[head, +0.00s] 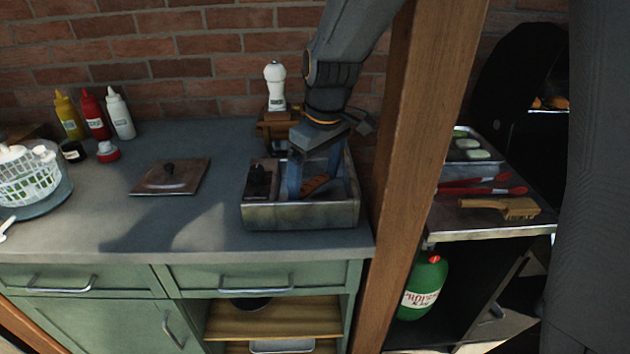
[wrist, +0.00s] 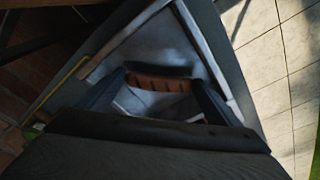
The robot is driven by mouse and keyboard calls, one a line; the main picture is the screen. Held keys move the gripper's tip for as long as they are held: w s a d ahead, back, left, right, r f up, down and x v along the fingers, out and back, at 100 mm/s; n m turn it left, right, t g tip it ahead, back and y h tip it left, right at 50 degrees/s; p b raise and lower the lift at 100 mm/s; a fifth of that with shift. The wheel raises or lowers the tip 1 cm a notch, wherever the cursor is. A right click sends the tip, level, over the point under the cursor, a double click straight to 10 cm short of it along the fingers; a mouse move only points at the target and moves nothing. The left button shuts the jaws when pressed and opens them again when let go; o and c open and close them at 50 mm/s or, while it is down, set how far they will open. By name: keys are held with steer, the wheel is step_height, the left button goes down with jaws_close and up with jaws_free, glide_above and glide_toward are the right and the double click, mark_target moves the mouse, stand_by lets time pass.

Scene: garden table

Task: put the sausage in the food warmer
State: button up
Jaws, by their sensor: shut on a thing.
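The sausage (head: 315,184) is brown with dark grill marks. My gripper (head: 312,188) points down into the food warmer (head: 300,215), a metal box at the right end of the counter. The gripper is shut on the sausage, which sits between the fingers inside the warmer's open compartment. In the wrist view the sausage (wrist: 158,83) spans the two blue-grey fingers (wrist: 160,92) above the pale metal inside. Whether the sausage touches the warmer's floor I cannot tell. The warmer's lid (head: 170,176) lies flat on the counter to the left.
A wooden post (head: 415,150) stands just right of the warmer. A white-topped mill (head: 275,85) stands behind it. Sauce bottles (head: 95,115) and a white basket (head: 30,178) are at the left. The counter's front middle is clear.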

steer(key=shift+f, duration=0.45)
steer(key=shift+f, duration=0.1)
steer(key=o, duration=0.8)
steer(key=r, duration=0.4)
steer(key=s+r+b, duration=0.1)
steer(key=r, duration=0.3)
steer(key=d+r, duration=0.1)
steer(key=r, duration=0.3)
steer(key=shift+s+d+b, duration=0.1)
steer(key=shift+s+b, duration=0.05)
steer(key=shift+b, duration=0.2)
steer(key=shift+d, duration=0.1)
